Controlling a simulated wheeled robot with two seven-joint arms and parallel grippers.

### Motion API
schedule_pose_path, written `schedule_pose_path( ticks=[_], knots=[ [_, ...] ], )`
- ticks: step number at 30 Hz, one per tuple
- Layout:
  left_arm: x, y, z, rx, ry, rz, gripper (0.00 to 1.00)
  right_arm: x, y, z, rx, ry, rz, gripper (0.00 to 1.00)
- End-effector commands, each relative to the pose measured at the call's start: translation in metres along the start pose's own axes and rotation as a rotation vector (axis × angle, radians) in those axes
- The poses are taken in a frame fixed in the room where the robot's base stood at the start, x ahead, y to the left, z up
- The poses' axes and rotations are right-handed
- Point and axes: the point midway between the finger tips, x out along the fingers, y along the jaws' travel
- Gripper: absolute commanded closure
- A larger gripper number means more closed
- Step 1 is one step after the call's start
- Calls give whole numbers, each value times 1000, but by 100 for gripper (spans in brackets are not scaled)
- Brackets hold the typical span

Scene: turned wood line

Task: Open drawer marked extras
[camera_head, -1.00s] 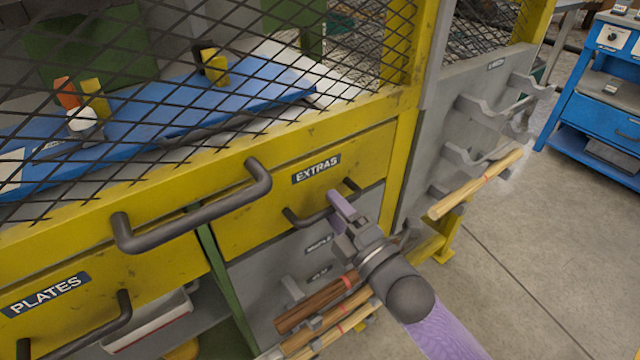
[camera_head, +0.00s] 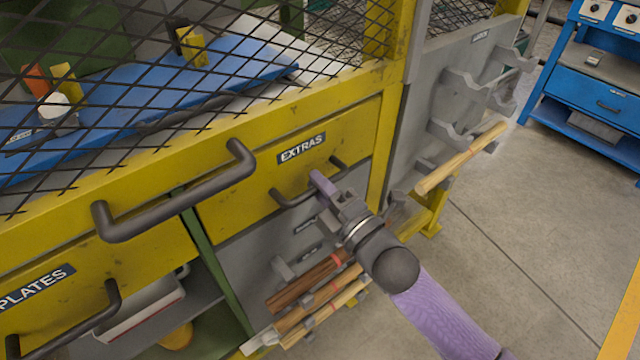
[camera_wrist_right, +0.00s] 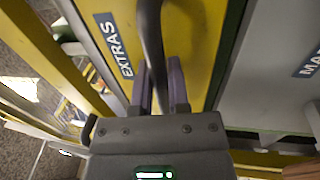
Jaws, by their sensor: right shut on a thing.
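The yellow drawer marked EXTRAS (camera_head: 256,180) is in the middle of the head view. Its front looks flush with the frame around it, and I see no clear gap. Its dark bar handle (camera_head: 290,200) sits below the label. My right gripper (camera_head: 324,186) is at the handle, its arm coming from the lower right. In the right wrist view, the handle (camera_wrist_right: 152,35) runs between the two purple fingers of my right gripper (camera_wrist_right: 159,88), which is shut on it. The EXTRAS label (camera_wrist_right: 114,45) is left of the handle there. My left gripper is not in view.
The PLATES drawer (camera_head: 70,308) is at lower left. A large bar handle (camera_head: 180,202) juts out above the drawers. Wooden spindles (camera_head: 315,290) rest below my gripper, and another (camera_head: 460,158) lies on brackets at right. Open floor (camera_head: 520,240) is at right.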

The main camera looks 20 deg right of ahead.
Motion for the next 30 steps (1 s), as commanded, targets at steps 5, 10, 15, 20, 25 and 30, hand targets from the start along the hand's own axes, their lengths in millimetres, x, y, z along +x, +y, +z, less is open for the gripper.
schedule_pose_path(
  ticks=[5, 10, 15, 20, 25, 30],
  knots=[
    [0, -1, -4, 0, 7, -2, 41, 0, -1, 0, 0, 0, -2, 100],
    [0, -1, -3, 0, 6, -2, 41, 0, -1, 0, 0, 0, -2, 100],
    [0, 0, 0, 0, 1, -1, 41, 0, -1, 0, 0, 0, -2, 100],
    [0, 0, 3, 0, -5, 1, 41, 0, -1, 0, 0, 0, -3, 100],
    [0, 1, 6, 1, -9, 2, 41, 0, -1, 0, 0, 0, -3, 100],
    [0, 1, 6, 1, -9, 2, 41, 0, -1, 0, 0, -1, -3, 100]
  ],
)
